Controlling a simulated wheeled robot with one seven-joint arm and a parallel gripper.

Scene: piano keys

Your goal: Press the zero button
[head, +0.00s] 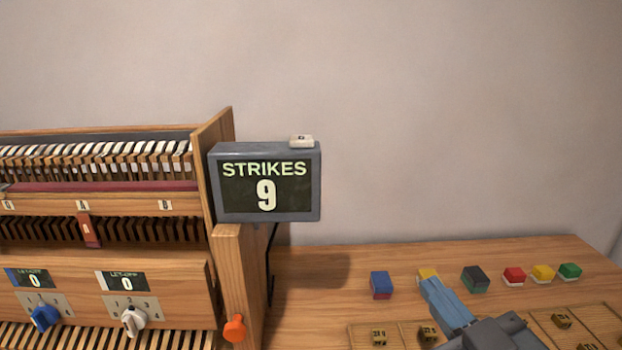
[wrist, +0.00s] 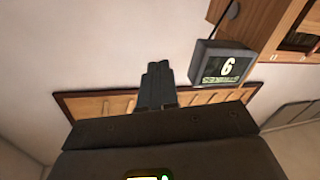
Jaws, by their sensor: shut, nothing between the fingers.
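The zero button is a small pale block (head: 301,141) with a dark mark, on the top right of the grey display box (head: 215,190). The box reads STRIKES 9 in the head view. My gripper (head: 429,281) is at the lower right of the head view, right of and below the display, apart from the button. Its blue-grey fingers are together and hold nothing. In the wrist view the fingers (wrist: 158,66) point upward, and the display (wrist: 205,62) shows upside down to their right. I cannot make out the button in the wrist view.
A wooden piano-action cabinet (head: 222,150) stands left of the display, with a white knob (head: 133,320), a blue knob (head: 45,318) and an orange knob (head: 234,329). Several coloured blocks, including a blue one (head: 381,284), line the wooden table (head: 320,300). The wall above is bare.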

